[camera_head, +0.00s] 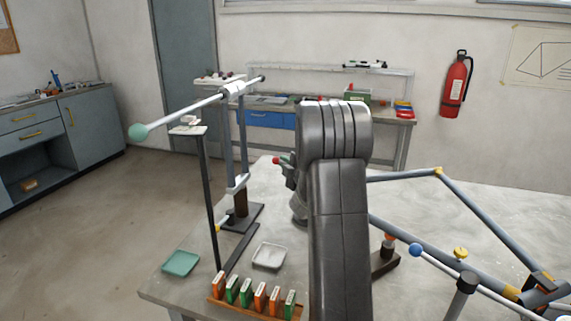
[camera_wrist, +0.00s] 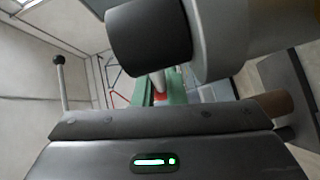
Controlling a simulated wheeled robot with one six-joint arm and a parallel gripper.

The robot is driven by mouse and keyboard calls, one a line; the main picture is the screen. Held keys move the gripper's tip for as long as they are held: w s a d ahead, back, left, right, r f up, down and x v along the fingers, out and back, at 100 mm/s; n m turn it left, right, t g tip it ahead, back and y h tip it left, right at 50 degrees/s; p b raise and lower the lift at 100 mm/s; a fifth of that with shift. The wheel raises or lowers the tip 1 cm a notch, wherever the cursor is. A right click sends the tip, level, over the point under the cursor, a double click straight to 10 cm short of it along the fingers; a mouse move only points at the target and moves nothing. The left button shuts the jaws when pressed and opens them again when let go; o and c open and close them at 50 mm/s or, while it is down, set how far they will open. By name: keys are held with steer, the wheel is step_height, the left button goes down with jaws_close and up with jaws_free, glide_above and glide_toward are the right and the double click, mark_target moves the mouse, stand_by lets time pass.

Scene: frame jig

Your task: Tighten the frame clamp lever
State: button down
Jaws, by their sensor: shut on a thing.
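A small red end, which I take for the clamp lever (camera_head: 276,160), shows just left of my dark arm in the head view. In the wrist view a red piece (camera_wrist: 160,97) sits between green parts beyond my gripper body. My gripper (camera_head: 288,172) is mostly hidden behind my arm in the head view. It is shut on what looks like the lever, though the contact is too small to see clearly. The clamp body is hidden. The blue-grey tube frame (camera_head: 405,175) with yellow joints lies on the right of the table.
An upright stand (camera_head: 242,160) carries a slanted rod with a green ball (camera_head: 138,132) on the left. A green tray (camera_head: 181,262), a pale tray (camera_head: 269,256) and a rack of orange and green blocks (camera_head: 253,299) are near the front.

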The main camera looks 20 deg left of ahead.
steer(key=shift+s+d+n+g+y, duration=0.25)
steer(key=shift+s+n+g+y, duration=0.4)
steer(key=shift+n+g, duration=0.45)
steer(key=shift+s+d+n+g+y, duration=0.2)
steer(key=shift+s+n+g+y, duration=0.5)
steer(key=shift+g, duration=0.75)
steer(key=shift+s+d+n+g+y, duration=0.25)
steer(key=shift+s+n+g+y, duration=0.25)
steer(key=shift+n+g, duration=0.65)
steer(key=shift+s, duration=0.1)
steer(key=shift+f, duration=0.1)
steer(key=c, duration=1.5)
jaws_free()
steer(key=b+v, duration=0.2)
steer(key=v, duration=1.2)
